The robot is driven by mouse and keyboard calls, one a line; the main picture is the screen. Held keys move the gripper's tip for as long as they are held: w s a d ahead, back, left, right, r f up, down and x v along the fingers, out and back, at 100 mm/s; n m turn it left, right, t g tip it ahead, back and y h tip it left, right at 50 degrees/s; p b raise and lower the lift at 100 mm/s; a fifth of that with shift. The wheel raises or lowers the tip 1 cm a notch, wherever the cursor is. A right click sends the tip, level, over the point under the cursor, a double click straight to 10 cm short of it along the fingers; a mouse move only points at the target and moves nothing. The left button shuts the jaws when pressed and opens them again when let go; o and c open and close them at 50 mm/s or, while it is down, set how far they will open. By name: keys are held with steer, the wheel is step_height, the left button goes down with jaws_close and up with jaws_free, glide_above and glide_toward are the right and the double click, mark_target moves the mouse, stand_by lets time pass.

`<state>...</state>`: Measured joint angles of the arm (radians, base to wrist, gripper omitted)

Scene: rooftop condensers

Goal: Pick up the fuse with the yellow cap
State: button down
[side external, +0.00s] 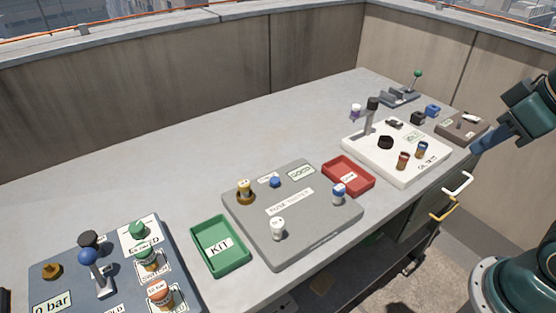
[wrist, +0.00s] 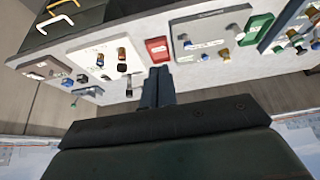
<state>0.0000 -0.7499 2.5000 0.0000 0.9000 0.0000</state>
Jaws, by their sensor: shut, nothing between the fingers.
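The fuse with the yellow cap (side external: 244,192) stands upright at the back left corner of the grey fuse tester board (side external: 318,238). It also shows small in the wrist view (wrist: 240,37), on the board's side nearest the green tray. My gripper (side external: 478,149) is at the far right of the side view, beyond the white board and well away from the fuse. In the wrist view its two fingers (wrist: 157,72) lie together, shut and empty.
A white-capped fuse (side external: 277,229), a blue-capped fuse (side external: 338,193) and a blue knob (side external: 275,182) share the tester board. A green KIT tray (side external: 220,263) and a red tray (side external: 348,187) flank it.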

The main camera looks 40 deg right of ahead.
steer(key=c, duration=1.1)
jaws_free()
steer(key=shift+w+r, duration=0.1)
steer(key=w+a+r+m+g, duration=0.2)
steer(key=w+a+m, duration=0.35)
steer(key=w, duration=0.45)
steer(key=w+a+r+m+g, duration=0.15)
steer(key=w+a+m, duration=0.35)
steer(key=w, duration=0.6)
steer(key=w+a+f+m, duration=0.3)
steer(key=w+a+f, duration=0.1)
steer(key=w+a+f+m+g, duration=0.1)
steer(key=w+a+f+m, duration=0.3)
steer(key=a, duration=0.1)
steer(key=w+a+f+m+g, duration=0.1)
steer(key=w+a+f+m, duration=0.2)
steer(key=w+a+f, duration=0.1)
steer(key=shift+w+a+m, duration=0.25)
steer(key=shift+w+a, duration=0.2)
steer(key=shift+a, duration=0.3)
